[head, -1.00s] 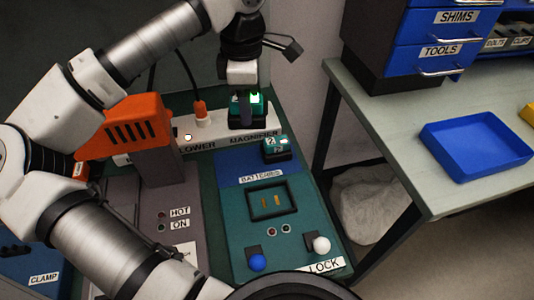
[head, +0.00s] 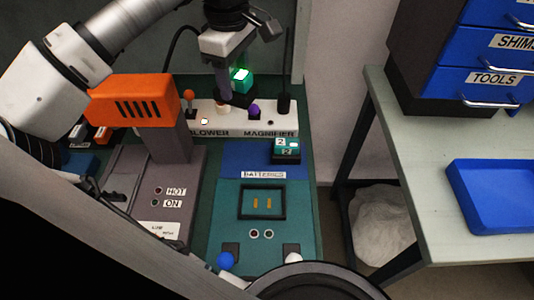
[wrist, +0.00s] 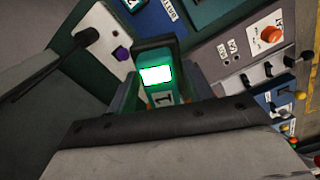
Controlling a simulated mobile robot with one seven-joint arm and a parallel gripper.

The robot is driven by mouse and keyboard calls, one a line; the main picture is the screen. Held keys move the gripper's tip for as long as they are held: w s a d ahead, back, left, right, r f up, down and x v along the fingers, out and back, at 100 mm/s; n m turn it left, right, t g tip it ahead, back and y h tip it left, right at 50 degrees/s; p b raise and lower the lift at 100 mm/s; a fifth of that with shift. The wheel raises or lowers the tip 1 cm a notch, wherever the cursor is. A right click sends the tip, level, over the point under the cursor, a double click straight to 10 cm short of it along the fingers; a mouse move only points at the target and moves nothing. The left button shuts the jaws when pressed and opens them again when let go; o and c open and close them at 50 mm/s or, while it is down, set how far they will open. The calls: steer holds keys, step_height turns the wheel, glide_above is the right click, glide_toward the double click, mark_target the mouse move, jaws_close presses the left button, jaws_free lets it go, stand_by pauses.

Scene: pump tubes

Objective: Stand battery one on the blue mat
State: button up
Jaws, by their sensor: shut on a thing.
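Battery one (head: 242,75), a green and black block with a bright lit face, is held in my gripper (head: 236,97) above the back of the bench. In the wrist view, battery one (wrist: 165,99) shows its "1" label between the fingers, which are shut on it. The blue mat (head: 237,157) lies in front of the white switch strip, with a "BATTERIES" label at its front edge. Battery two (head: 286,150) stands at the mat's right end. The mat's left part is bare. Battery one is apart from the mat, behind it.
The white switch strip (head: 270,132) has upright knobs, including a purple one (head: 254,109). An orange-headed device (head: 146,101) stands at left. A black-framed socket (head: 262,202) lies in front of the mat. A side table with a blue tray (head: 495,195) is at right.

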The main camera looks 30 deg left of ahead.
mark_target(237, 107)
step_height(237, 107, down, 20)
steer(key=b, duration=1.2)
steer(key=shift+b, duration=0.3)
steer(key=shift+f, duration=0.15)
steer(key=o, duration=1.2)
step_height(237, 107, up, 12)
steer(key=shift+r, duration=0.2)
